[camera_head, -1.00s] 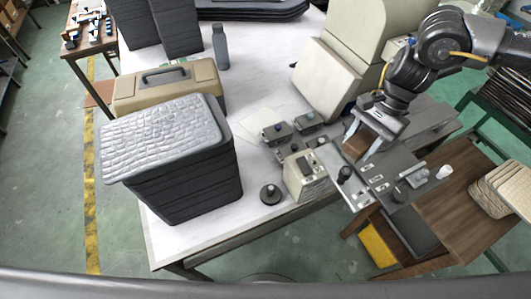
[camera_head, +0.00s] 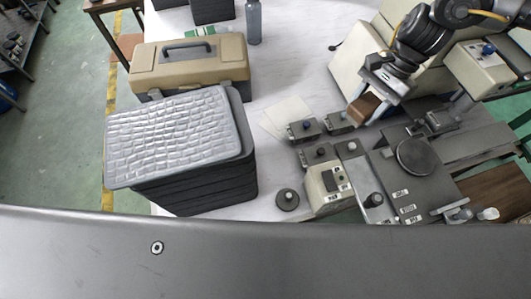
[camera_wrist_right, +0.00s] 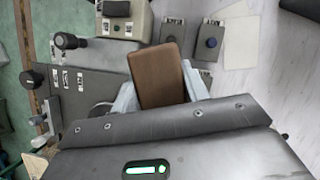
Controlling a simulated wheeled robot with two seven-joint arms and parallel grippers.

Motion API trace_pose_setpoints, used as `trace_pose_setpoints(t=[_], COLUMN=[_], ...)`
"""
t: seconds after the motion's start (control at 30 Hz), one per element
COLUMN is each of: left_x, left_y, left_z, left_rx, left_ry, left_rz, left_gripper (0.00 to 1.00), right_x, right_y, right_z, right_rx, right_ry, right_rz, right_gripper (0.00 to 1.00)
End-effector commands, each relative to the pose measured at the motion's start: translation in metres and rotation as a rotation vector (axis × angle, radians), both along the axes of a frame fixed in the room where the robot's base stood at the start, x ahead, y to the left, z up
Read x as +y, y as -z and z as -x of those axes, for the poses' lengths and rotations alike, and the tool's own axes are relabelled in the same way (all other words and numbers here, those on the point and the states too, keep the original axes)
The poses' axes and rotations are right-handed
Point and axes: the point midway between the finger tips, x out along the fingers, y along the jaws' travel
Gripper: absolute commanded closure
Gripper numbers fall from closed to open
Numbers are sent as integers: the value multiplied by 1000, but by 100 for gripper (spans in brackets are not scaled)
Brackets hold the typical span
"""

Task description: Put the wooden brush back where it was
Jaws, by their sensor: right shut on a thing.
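The wooden brush (camera_head: 364,106) is a plain brown block seen in the head view, below my right wrist. My right gripper (camera_head: 368,104) is shut on it and holds it above the bench, close to the small grey switch boxes. In the right wrist view the brush (camera_wrist_right: 157,76) shows its broad brown face between the two pale fingers of the gripper (camera_wrist_right: 160,92). Whether it touches anything below cannot be told. Its bristles are not visible. My left gripper is not in view.
Small grey switch boxes (camera_head: 304,130) and a beige control box (camera_head: 328,187) stand beside the grey machine (camera_head: 385,160) with knobs. A pale sheet (camera_head: 283,118) lies on the white table. Stacked dark trays (camera_head: 205,187) and a tan toolbox (camera_head: 190,73) stand at left.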

Motion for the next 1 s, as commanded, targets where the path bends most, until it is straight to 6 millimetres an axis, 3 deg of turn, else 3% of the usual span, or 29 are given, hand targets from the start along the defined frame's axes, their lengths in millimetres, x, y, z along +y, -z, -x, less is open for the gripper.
trace_pose_setpoints(t=[0.07,0.23,0.4,0.5,0.63,0.83,1.0], left_x=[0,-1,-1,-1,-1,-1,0], left_y=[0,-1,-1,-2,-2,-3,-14], left_z=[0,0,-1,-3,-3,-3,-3], left_rx=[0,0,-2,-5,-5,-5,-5], left_ry=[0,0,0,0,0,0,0], left_rz=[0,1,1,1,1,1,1], left_gripper=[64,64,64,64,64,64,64], right_x=[20,93,164,193,212,217,215], right_y=[7,27,41,45,47,50,78], right_z=[-2,-4,7,14,19,21,22], right_rx=[4,5,2,1,1,1,6], right_ry=[20,125,241,294,334,347,348], right_rz=[0,-3,-3,-2,-1,0,4], right_gripper=[76,76,76,76,76,76,76])
